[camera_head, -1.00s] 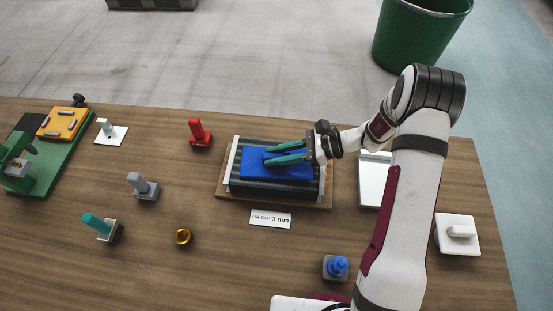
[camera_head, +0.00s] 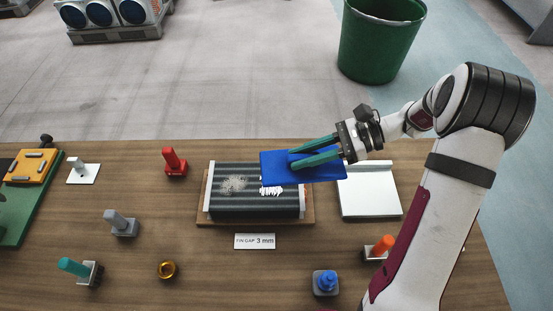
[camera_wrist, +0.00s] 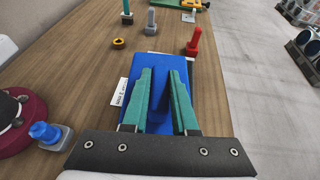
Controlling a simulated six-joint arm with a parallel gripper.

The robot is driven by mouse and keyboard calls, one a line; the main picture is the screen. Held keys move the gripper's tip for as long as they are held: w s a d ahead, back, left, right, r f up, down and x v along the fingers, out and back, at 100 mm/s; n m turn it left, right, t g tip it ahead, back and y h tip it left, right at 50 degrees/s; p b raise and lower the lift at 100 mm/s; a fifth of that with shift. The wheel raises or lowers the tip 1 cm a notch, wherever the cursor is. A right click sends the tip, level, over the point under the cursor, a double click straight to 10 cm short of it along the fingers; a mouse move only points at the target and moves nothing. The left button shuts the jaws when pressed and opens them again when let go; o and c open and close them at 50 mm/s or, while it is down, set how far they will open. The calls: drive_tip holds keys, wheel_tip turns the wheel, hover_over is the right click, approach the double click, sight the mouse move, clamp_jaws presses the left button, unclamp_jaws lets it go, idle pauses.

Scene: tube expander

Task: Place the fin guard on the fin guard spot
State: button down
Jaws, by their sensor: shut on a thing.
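The fin guard appears to be the flat blue plate (camera_head: 270,172), held in my gripper (camera_head: 291,160). The gripper's two green fingers are shut on it. The plate is roughly level and overlaps the right part of the dark finned block (camera_head: 225,208) in the head view, apparently raised above it. In the wrist view the blue plate (camera_wrist: 152,62) lies under and between the fingers (camera_wrist: 163,70) and hides the block. A white, flat, empty tray (camera_head: 370,200) lies just right of the block. No label shows which place is the fin guard spot.
The finned block bears a pale speckled patch and white marks. A "FIN GAP 3 mm" card (camera_head: 254,241) lies before it. A red tool (camera_head: 175,162), a grey tool (camera_head: 122,223), a teal-handled tool (camera_head: 80,269), a brass ring (camera_head: 167,269), and blue (camera_head: 326,282) and orange-handled (camera_head: 381,247) tools stand around.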

drive_tip(key=w+f, duration=0.3)
drive_tip(key=w, duration=0.4)
drive_tip(key=m+t, duration=0.1)
hover_over(258, 153)
drive_tip(key=f, duration=0.9)
drive_tip(key=shift+s+d, duration=0.1)
drive_tip(key=shift+d, duration=0.2)
drive_tip(key=f, duration=0.4)
drive_tip(key=shift+a, duration=0.35)
drive_tip(key=shift+f, duration=0.2)
drive_tip(key=c, duration=0.7)
unclamp_jaws()
drive_tip(key=shift+f, duration=0.1)
